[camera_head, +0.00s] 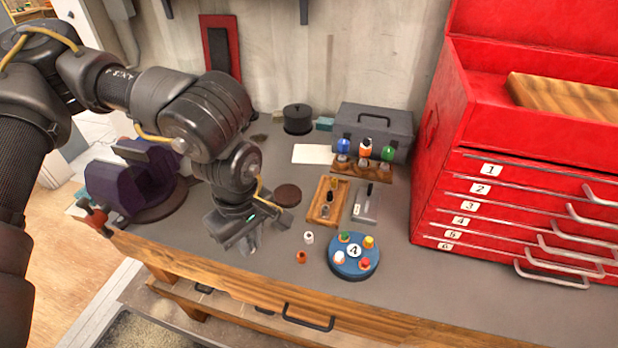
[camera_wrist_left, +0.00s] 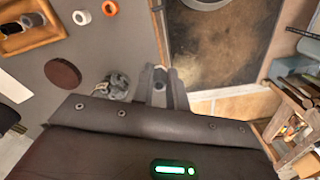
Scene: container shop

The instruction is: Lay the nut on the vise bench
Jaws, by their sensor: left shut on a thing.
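The vise bench (camera_head: 400,275) has a grey top and a wooden front edge; a purple vise (camera_head: 122,185) stands at its left end. My left gripper (camera_head: 238,240) points down over the bench near the front edge, right of the vise. In the left wrist view its fingers (camera_wrist_left: 163,84) are shut on a small dark piece, apparently the nut, mostly hidden between them. A grey metal thing (camera_wrist_left: 118,86) lies beside the fingers in that view; I cannot tell exactly what it is. My right gripper is not in view.
A blue round tray (camera_head: 338,267) with several coloured pieces, a white ring (camera_head: 308,238) and an orange ring (camera_head: 301,257) stand right of the gripper. A wooden tray (camera_head: 316,213) and brown disc (camera_head: 287,195) lie behind. The red tool chest (camera_head: 500,185) closes the right side.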

